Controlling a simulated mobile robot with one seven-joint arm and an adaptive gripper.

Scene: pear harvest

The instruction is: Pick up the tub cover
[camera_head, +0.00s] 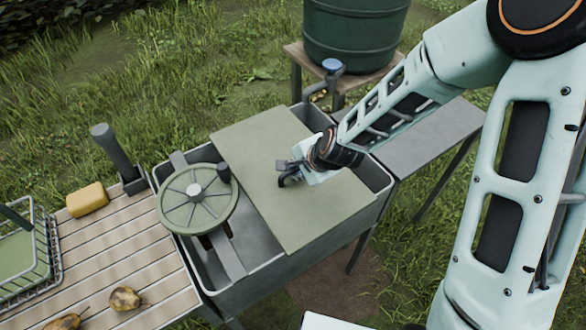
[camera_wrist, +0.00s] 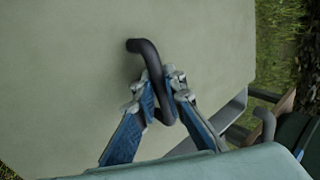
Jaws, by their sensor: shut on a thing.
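The tub cover (camera_head: 264,166) is a flat, pale green board lying across the right part of the grey metal tub (camera_head: 279,247). It sits slightly askew, and its lower corner passes over the tub's front rim. My gripper (camera_head: 287,175) is at the cover's dark curved handle. In the wrist view my gripper (camera_wrist: 160,97) has its blue-padded fingers on either side of the handle (camera_wrist: 148,55), shut on it. The cover (camera_wrist: 75,75) fills most of that view. I cannot tell whether the cover is resting on the rim or raised slightly.
A green hand wheel (camera_head: 198,199) is mounted over the tub's open left part. A slatted table (camera_head: 105,250) at left holds a yellow sponge (camera_head: 87,199), brownish pears (camera_head: 125,298) and a wire basket (camera_head: 28,262). A green barrel (camera_head: 355,35) with a tap (camera_head: 332,68) stands behind.

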